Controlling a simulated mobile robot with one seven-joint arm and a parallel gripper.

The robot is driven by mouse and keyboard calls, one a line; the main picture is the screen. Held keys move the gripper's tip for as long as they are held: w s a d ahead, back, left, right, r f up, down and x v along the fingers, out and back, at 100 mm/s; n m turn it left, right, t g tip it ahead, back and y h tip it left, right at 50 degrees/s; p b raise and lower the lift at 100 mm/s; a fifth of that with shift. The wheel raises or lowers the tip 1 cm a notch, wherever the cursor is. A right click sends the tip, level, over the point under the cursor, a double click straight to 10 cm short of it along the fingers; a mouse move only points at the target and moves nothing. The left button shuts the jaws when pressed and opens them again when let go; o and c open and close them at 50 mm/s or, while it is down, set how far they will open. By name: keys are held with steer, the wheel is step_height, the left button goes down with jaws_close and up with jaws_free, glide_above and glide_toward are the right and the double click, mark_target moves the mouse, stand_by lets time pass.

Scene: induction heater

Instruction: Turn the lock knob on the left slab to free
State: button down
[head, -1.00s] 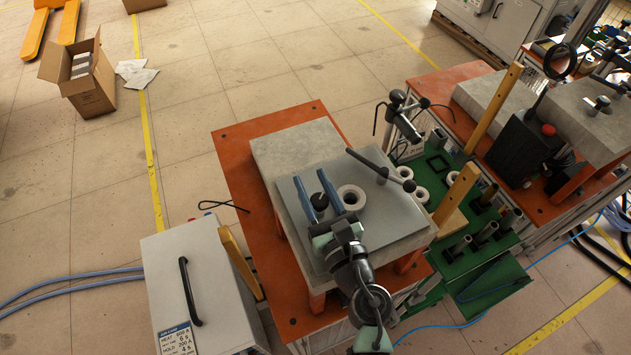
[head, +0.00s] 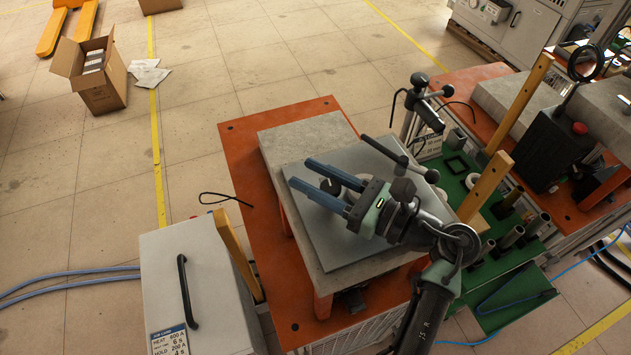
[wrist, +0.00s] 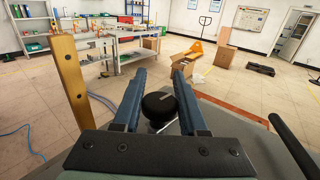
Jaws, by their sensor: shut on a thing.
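The left slab (head: 300,138) is a grey block with a smooth grey plate (head: 350,258) on top, standing on an orange table. The black round lock knob (wrist: 160,106) shows between my blue fingers in the wrist view, with a pale pointer line on its top. In the head view the fingers mostly hide the knob (head: 325,186). My gripper (head: 300,174) is low over the plate, shut on the knob, its fingers pointing to the upper left. It also shows in the wrist view (wrist: 160,72).
A dark bar handle (head: 385,150) stands at the plate's back right. Wooden posts (head: 487,187) (head: 236,250) rise on both sides. A grey cabinet (head: 205,275) with a black handle stands at left.

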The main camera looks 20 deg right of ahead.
stand_by(0.5)
steer(key=shift+c, duration=2.3)
jaws_free()
steer(key=shift+a, duration=0.1)
steer(key=b+v, duration=0.4)
steer(key=v, duration=0.7)
steer(key=shift+s+d+b, duration=0.15)
steer(key=shift+d+b, duration=0.15)
steer(key=shift+d, duration=0.05)
steer(key=shift+s+d, duration=0.4)
steer(key=shift+s, duration=0.2)
